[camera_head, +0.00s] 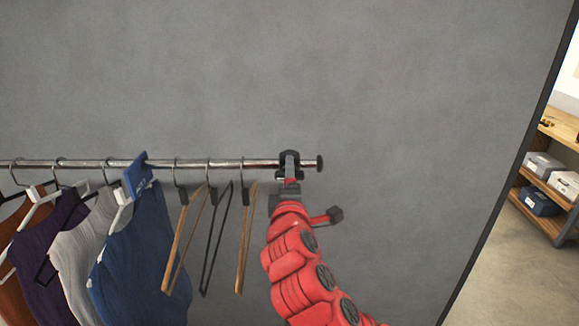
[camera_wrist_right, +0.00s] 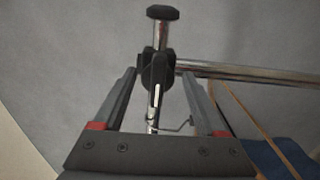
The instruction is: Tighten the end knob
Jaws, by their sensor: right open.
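A chrome clothes rail (camera_head: 100,163) runs across the grey wall. A black end knob (camera_head: 319,162) caps its right end. My right gripper (camera_head: 289,172) is at the rail just left of this knob, beside a black bracket (camera_head: 289,155). In the right wrist view, the right gripper (camera_wrist_right: 163,88) is open, with the bracket (camera_wrist_right: 158,70) and a chrome post between and beyond its fingers. A black knob (camera_wrist_right: 163,12) tops a short chrome stub past the fingertips; I cannot tell if it is the same knob. My left gripper is out of view.
Several garments, including a blue one (camera_head: 145,250), and empty hangers (camera_head: 184,240) hang left of my right arm. A blue tag (camera_head: 137,174) sits on the rail. Wall right of the knob is clear. A shelf with boxes (camera_head: 545,165) stands at far right.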

